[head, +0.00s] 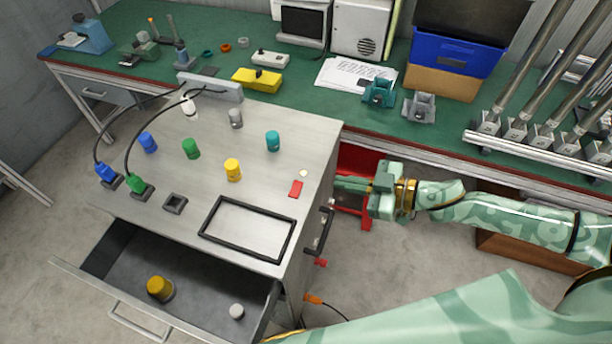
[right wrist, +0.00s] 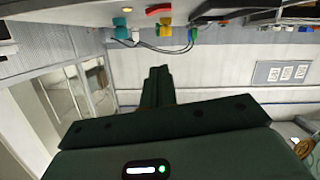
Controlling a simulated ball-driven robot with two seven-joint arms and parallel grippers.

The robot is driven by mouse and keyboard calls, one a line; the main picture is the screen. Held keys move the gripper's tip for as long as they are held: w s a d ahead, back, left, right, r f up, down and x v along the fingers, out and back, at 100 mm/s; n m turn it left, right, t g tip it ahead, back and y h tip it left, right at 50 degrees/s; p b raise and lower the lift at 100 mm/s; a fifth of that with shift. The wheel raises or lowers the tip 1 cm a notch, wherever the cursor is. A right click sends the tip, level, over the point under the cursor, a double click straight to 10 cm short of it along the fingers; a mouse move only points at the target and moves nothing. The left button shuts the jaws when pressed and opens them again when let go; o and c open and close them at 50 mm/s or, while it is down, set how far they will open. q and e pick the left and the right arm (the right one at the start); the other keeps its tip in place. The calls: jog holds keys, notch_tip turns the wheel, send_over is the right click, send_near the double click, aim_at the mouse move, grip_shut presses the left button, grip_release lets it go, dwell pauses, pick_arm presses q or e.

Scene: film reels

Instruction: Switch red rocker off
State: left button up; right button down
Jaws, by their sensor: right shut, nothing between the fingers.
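The red rocker (head: 296,188) is a small red block near the right edge of the grey cabinet's top (head: 255,125). A small pale round lamp (head: 303,173) sits just behind it. In the right wrist view the red rocker (right wrist: 159,10) shows at the top edge, near the glowing yellowish lamp (right wrist: 126,9). Which way the rocker is tilted is too small to tell. My right gripper (head: 345,186) is shut and empty, beside the cabinet's right side, to the right of the rocker and apart from it. Its closed fingers (right wrist: 160,85) also show in the right wrist view. My left gripper is out of view.
Several coloured knobs, plugs with cables, and a black-framed panel (head: 247,230) share the cabinet top. A drawer (head: 125,245) stands open at the front. A dark handle (head: 320,232) sticks out on the right side. A green workbench (head: 300,95) with tools runs behind.

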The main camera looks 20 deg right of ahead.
dwell(0.3)
send_over(305, 191)
jog(key=shift+s+a+f, duration=0.15)
jog(key=shift+f, duration=0.5)
jog(key=shift+s+a+f, duration=0.1)
jog(key=shift+f, duration=0.5)
notch_tip(305, 191, down, 3)
jog(key=shift+w+d+b, duration=0.1)
jog(key=shift+d+b, duration=0.05)
jog(key=shift+b, duration=0.8)
jog(key=shift+w+d+f, duration=0.1)
jog(key=shift+d+f, duration=0.05)
jog(key=shift+f, duration=0.35)
